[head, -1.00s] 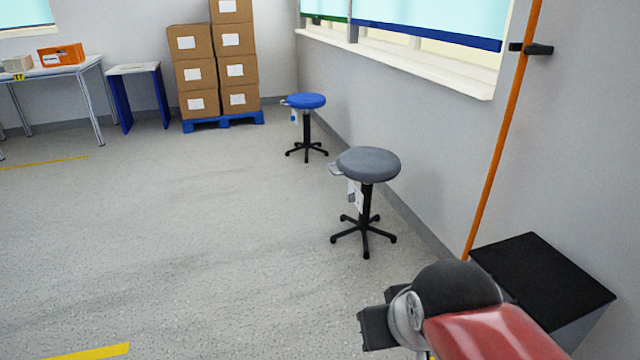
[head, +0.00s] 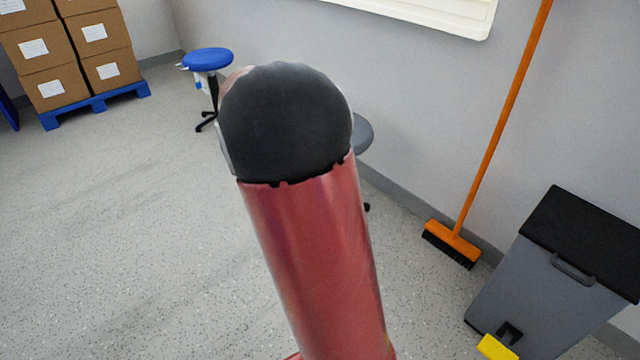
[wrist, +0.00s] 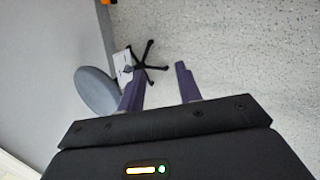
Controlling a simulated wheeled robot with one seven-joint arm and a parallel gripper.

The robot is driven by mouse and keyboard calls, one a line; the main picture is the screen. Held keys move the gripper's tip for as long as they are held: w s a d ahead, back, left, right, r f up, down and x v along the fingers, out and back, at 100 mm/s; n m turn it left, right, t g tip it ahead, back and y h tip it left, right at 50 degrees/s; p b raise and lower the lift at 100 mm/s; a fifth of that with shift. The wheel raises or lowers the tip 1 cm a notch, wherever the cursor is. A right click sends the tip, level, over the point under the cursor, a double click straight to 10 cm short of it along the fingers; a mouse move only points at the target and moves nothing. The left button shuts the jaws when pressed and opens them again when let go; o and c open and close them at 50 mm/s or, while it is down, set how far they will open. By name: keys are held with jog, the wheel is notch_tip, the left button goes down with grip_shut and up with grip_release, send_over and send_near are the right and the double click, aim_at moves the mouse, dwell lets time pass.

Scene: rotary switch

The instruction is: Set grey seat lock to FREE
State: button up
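The grey stool is mostly hidden behind my arm in the head view; only the right edge of its seat (head: 362,134) shows. In the wrist view the grey seat (wrist: 98,91) lies left of my gripper (wrist: 155,75), with a white tag (wrist: 122,66) and the black star base (wrist: 149,62) beyond. My gripper is open, with nothing between its fingers. Its left finger overlaps the seat's edge in the picture; I cannot tell if they touch. The seat lock and its setting cannot be made out.
A blue stool (head: 207,60) stands at the back, left of my arm. Boxes (head: 70,50) are stacked on a blue pallet (head: 95,105). An orange broom (head: 500,125) leans on the wall, and a grey bin (head: 548,290) stands at right. The floor at left is clear.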

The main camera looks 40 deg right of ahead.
jog(key=w+d+f+n+h+b, duration=0.1)
jog(key=w+d+f+n+h, duration=0.4)
jog(key=f, duration=0.3)
jog(key=w+d+f+n+t+h, duration=0.1)
jog(key=w+d+f+n+h, duration=0.4)
jog(key=f, duration=0.3)
jog(key=w+d+f+n+h+b, duration=0.1)
jog(key=w+d+f+n+h, duration=0.2)
jog(key=w+d+f+n, duration=0.35)
jog(key=w+d+f+m, duration=0.1)
jog(key=d+f, duration=0.1)
jog(key=d, duration=0.3)
jog(key=shift+d+t+p, duration=0.3)
jog(key=shift+d+p, duration=0.05)
jog(key=shift+p, duration=0.05)
jog(key=shift+w+f, duration=0.1)
jog(key=shift+c, duration=0.4)
grip_shut()
